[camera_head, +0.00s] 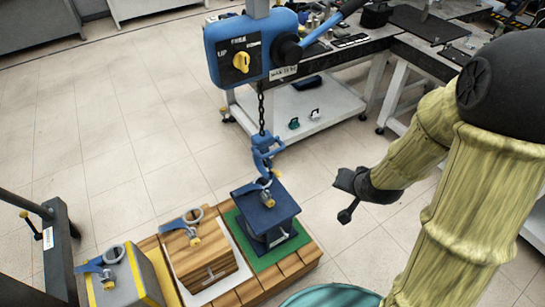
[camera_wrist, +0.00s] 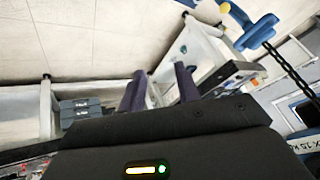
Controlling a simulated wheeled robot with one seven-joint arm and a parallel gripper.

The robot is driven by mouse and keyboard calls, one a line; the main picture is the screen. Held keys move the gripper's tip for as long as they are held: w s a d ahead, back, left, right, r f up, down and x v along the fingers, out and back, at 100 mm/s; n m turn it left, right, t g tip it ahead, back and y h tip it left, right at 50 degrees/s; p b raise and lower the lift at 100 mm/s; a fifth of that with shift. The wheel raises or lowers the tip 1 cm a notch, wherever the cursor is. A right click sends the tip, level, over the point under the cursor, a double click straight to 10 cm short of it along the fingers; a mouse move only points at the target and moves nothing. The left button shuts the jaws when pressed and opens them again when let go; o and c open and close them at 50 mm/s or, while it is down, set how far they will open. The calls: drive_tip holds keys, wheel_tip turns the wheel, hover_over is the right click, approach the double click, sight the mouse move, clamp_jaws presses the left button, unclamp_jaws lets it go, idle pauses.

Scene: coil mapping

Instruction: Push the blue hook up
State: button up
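The blue hook (camera_head: 265,150) hangs on a dark chain (camera_head: 261,108) under the blue hoist (camera_head: 238,52). It is just above the dark blue load (camera_head: 268,212), whose top has a ring and a yellow piece. I cannot tell whether the hook is engaged with the ring. A blue part with a yellow tip, apparently the hook (camera_wrist: 258,32), shows beside the chain in the wrist view. My gripper (camera_head: 347,197) is right of the hook and load, apart from both. Its two fingers are spread and empty; they also show in the wrist view (camera_wrist: 160,88).
The load stands on a green mat (camera_head: 298,240) on a wooden pallet (camera_head: 302,262). A wooden box (camera_head: 205,262) and a grey-yellow block (camera_head: 125,283), both with rings on top, stand to the left. A workbench (camera_head: 345,52) is behind. Open floor lies between gripper and pallet.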

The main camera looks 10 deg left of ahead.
sight(274, 153)
drive_tip(key=w+a+f+m+t+y+b, duration=0.2)
drive_tip(key=a+m+y, duration=0.1)
drive_tip(key=a+y, duration=0.1)
drive_tip(key=w+a+f+m+t+y+b, duration=0.2)
drive_tip(key=a+f+m+t+y, duration=0.1)
drive_tip(key=a, duration=0.4)
drive_tip(key=shift+a+f+m+y+b, duration=0.2)
drive_tip(key=shift+a+m+y+b, duration=0.15)
drive_tip(key=shift+m+y, duration=0.4)
drive_tip(key=x, duration=1.7)
drive_tip(key=shift+w+a+r, duration=0.1)
drive_tip(key=shift+a, duration=0.05)
clamp_jaws()
